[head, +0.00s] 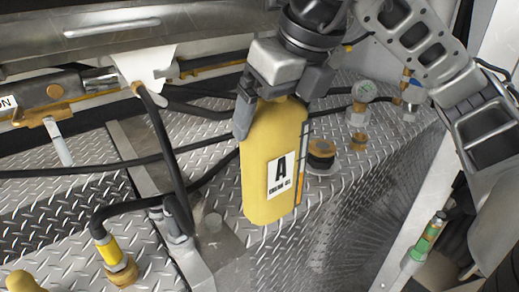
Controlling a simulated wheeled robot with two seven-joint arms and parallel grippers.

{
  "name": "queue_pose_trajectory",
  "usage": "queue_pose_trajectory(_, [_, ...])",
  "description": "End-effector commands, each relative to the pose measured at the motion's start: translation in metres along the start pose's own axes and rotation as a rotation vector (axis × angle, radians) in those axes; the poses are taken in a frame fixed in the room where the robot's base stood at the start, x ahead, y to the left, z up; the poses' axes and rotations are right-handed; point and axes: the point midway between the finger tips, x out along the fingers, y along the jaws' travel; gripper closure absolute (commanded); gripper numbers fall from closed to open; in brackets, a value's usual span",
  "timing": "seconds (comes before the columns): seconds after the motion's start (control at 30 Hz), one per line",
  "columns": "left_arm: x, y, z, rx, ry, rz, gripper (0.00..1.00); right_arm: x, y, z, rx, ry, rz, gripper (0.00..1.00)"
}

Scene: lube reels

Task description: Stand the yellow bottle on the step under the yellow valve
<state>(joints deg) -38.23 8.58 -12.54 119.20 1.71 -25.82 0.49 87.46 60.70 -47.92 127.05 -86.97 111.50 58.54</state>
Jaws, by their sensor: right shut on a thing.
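My right gripper (279,95) comes down from the top and is shut on the upper end of the yellow bottle (256,140). The bottle is nearly upright, with a white label reading "A" and "ENGINE OIL". I cannot tell whether its base touches the diamond-plate step (225,258) behind and below it. A fitting with a yellow sleeve (107,249) on a black hose stands at the lower left, apart from the bottle; it may be the yellow valve. My left gripper is not in view.
Black hoses cross the plate at left. A metal post (170,222) stands left of the bottle. A green-sleeved fitting (427,237) is at lower right. A yellow rounded thing (22,282) shows at lower left.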

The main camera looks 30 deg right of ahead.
Motion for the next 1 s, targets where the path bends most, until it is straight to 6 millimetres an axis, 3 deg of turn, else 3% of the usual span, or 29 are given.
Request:
queue_pose_trajectory(0.2, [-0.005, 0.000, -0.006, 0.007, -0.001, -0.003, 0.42, 0.032, -0.017, 0.031, 0.004, 0.001, 0.000, 0.66])
queue_pose_trajectory(0.4, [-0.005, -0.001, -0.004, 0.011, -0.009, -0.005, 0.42, 0.070, -0.027, 0.040, 0.002, 0.001, 0.001, 0.66])
queue_pose_trajectory(0.77, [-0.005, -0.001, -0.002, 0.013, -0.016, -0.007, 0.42, 0.102, -0.035, 0.049, -0.001, -0.001, 0.001, 0.66])
queue_pose_trajectory(1.0, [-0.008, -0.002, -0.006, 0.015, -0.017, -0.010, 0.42, 0.127, -0.035, 0.039, -0.001, -0.002, 0.001, 0.66])
